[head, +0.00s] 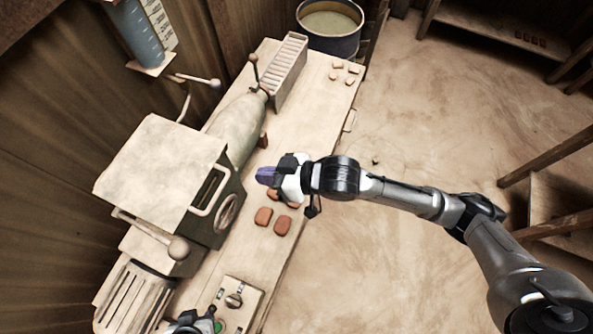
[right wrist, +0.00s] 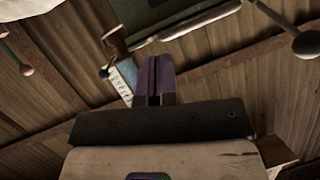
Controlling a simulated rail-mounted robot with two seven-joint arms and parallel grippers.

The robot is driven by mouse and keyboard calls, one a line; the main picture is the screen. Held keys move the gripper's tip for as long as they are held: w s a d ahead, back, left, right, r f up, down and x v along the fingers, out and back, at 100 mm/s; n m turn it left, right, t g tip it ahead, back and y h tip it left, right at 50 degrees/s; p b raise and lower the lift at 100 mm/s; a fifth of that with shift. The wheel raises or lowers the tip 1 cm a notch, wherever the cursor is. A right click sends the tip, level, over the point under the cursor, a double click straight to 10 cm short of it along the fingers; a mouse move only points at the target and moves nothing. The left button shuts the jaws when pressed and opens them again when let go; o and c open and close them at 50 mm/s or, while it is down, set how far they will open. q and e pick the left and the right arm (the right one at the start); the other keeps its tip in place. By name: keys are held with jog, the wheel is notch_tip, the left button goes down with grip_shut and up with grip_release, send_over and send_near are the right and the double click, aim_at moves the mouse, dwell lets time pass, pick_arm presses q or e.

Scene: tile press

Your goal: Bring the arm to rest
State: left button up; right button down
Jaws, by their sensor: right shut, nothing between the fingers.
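My right arm reaches in from the lower right of the head view. Its gripper (head: 266,176) is over the bench, above and beside several reddish tiles (head: 263,216), and to the right of the press. In the right wrist view the two purple fingers (right wrist: 154,80) are together with nothing between them. Part of my left gripper (head: 195,322) shows at the bottom edge of the head view, by a control box; its fingers are too cut off to judge.
The press (head: 160,165) with a long grey cylinder (head: 235,128) stands on the bench (head: 312,110). A slotted rack (head: 288,68) and a round tub (head: 329,26) are at the far end. The control box (head: 233,298) is at the near end. Open floor (head: 420,120) lies to the right.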

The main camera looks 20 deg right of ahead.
jog(key=v, duration=0.7)
jog(key=shift+d+r, duration=0.2)
jog(key=shift+r, duration=0.25)
